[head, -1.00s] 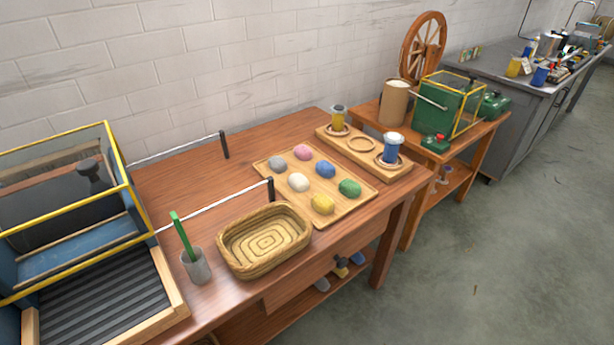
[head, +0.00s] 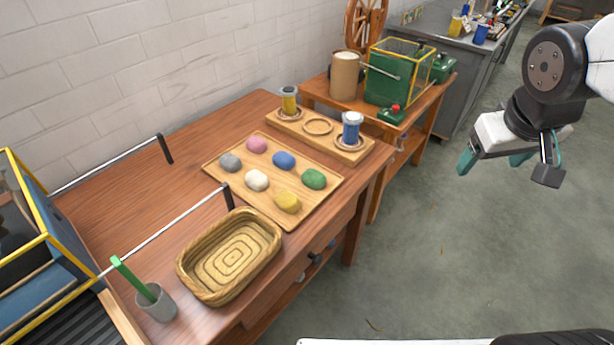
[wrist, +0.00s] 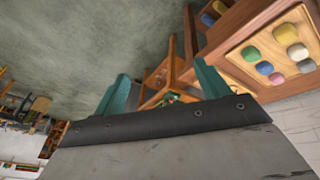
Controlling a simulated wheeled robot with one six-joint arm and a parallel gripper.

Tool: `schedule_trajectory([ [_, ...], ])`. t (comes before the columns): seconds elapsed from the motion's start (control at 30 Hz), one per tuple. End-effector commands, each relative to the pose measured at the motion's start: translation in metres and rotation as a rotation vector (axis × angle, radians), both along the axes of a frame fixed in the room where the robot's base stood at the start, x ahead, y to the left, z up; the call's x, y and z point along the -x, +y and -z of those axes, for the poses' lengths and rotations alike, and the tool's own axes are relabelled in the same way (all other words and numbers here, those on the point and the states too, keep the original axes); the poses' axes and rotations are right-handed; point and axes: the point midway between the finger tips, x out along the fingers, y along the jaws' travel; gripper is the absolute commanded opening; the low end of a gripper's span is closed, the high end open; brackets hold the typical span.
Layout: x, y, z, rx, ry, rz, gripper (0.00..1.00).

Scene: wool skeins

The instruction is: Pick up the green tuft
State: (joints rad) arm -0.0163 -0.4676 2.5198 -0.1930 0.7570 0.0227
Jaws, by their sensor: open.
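The green tuft (head: 313,179) lies at the right corner of a wooden tray (head: 262,208) on the workbench, beside the blue tuft (head: 284,160) and the yellow tuft (head: 287,201). My gripper (head: 494,165) hangs in the air over the floor, well to the right of the bench and apart from the tray. Its teal fingers are spread and empty. In the wrist view the fingers (wrist: 163,88) stand apart, and the tray with tufts shows at the upper right, tilted.
A woven basket (head: 230,257) stands in front of the tray. A wooden holder (head: 318,127) with a yellow jar and a blue jar stands behind it. A thin rail (head: 165,232) with a black post is left of the tray. Open floor lies right of the bench.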

Motion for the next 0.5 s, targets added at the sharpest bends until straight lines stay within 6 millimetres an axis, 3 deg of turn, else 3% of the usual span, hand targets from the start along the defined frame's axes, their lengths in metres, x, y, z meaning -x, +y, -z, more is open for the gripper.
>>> schedule_trajectory([
  [0.03,-0.027,0.001,0.013,0.024,-0.03,-0.042,0.75],
  [0.2,-0.113,0.016,0.054,0.064,-0.19,-0.222,0.75],
  [0.4,-0.184,0.061,0.115,0.005,-0.362,-0.463,0.75],
  [0.5,-0.204,0.093,0.15,-0.074,-0.44,-0.587,0.75],
])
